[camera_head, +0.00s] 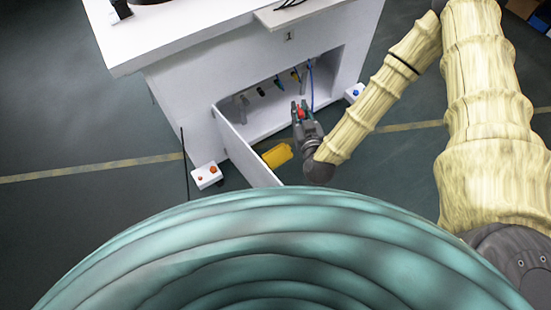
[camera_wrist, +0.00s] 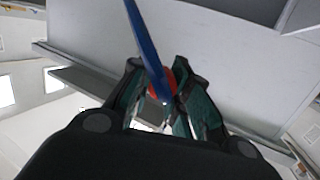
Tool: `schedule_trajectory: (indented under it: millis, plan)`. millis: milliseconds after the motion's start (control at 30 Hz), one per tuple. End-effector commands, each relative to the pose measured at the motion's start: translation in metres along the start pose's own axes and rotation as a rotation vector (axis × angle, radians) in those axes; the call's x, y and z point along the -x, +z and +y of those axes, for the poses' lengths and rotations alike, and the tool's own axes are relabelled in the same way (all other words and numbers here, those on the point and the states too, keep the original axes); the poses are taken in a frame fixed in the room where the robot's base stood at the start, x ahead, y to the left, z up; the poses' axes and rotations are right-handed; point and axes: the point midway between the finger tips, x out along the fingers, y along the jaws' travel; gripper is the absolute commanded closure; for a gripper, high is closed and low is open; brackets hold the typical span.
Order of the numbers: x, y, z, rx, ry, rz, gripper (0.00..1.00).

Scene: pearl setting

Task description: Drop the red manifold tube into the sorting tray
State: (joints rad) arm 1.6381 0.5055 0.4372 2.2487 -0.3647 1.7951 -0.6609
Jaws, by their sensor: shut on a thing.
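My gripper (camera_head: 300,106) is at the open front of the white cabinet, with its fingers closed around a small red piece, the red manifold tube (camera_head: 301,114). In the wrist view my gripper (camera_wrist: 158,68) has the red tube (camera_wrist: 154,91) between its fingers, partly hidden behind a blue tube (camera_wrist: 146,45) that crosses in front. Most of the red tube's length is hidden. A yellow object (camera_head: 277,155) lies low, left of my wrist, beside the cabinet door; it may be the sorting tray, but I cannot tell for sure.
The white cabinet (camera_head: 200,95) has its door (camera_head: 243,148) swung open. Several coloured fittings and a blue tube (camera_head: 311,88) hang inside. A white button box (camera_head: 206,176) is left of the door, another (camera_head: 354,92) on the right. Dark floor lies open at left.

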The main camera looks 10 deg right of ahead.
Motion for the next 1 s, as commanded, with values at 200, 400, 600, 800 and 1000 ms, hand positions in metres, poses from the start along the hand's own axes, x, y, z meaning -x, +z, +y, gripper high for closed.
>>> schedule_trajectory:
  millis: [200,400,600,800,1000]
  plan:
    - [-0.025,0.049,-0.005,0.004,-0.017,0.002,1.00]
    - [-0.045,0.086,-0.005,0.006,-0.026,0.002,1.00]
    - [-0.064,0.122,-0.005,0.008,-0.034,0.002,1.00]
    - [-0.084,0.157,-0.005,0.009,-0.042,0.002,1.00]
    - [-0.104,0.192,-0.006,0.010,-0.051,0.002,1.00]
